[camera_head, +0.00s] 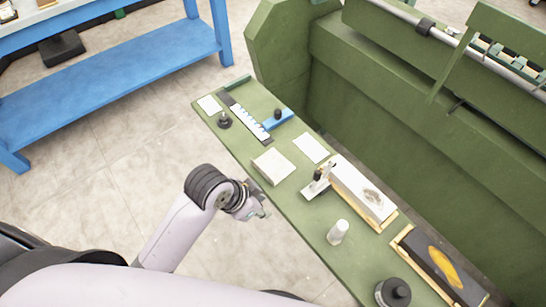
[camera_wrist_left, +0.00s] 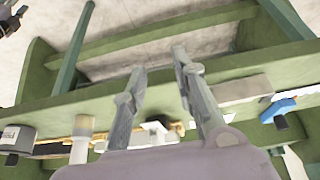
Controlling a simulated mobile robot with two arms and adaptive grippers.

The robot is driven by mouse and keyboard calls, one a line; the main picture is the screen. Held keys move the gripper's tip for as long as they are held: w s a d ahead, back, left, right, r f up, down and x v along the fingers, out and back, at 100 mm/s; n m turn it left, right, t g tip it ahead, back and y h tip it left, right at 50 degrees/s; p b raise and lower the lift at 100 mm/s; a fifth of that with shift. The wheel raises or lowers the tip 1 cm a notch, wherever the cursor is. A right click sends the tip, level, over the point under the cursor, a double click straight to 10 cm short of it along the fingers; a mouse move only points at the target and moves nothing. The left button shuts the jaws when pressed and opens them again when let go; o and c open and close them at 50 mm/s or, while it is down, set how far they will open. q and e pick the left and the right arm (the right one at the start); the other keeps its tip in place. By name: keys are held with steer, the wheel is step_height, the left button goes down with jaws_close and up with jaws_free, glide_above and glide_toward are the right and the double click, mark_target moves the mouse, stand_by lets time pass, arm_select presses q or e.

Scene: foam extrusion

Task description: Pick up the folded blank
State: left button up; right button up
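A pale grey flat block (camera_head: 272,166), which looks like the folded blank, lies on the green bench top (camera_head: 290,205), left of the white box. In the left wrist view a greyish block (camera_wrist_left: 242,90) to the right of the fingers appears to be the same piece. My left gripper (camera_head: 264,210) hangs beside the bench's near edge, just below the block in the picture and apart from it. In the left wrist view its two fingers (camera_wrist_left: 160,62) are spread, with nothing between them. My right gripper is out of view.

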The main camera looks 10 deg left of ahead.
arm_select(q)
steer(key=w+d+r+m, duration=0.2)
steer(key=shift+w+d+r+m+h, duration=0.1)
steer(key=shift+d+r+m+h, duration=0.2)
steer(key=shift+d, duration=0.1)
step_height(320, 180, up, 15)
steer(key=m+g+y, duration=0.4)
steer(key=m, duration=1)
glide_above(262, 167)
steer(key=s, duration=0.3)
steer(key=f+p, duration=0.1)
steer(key=f, duration=0.4)
steer(key=f+p, duration=0.1)
steer(key=f, duration=0.5)
steer(key=shift+w+f, duration=0.2)
steer(key=shift+f, duration=0.1)
steer(key=shift+d+f+p, duration=0.15)
steer(key=shift+f+p, duration=0.35)
steer(key=f, duration=0.2)
steer(key=f+p, duration=0.1)
steer(key=shift+w+d+f, duration=0.15)
steer(key=shift+w+f, duration=0.05)
steer(key=shift+f, duration=0.5)
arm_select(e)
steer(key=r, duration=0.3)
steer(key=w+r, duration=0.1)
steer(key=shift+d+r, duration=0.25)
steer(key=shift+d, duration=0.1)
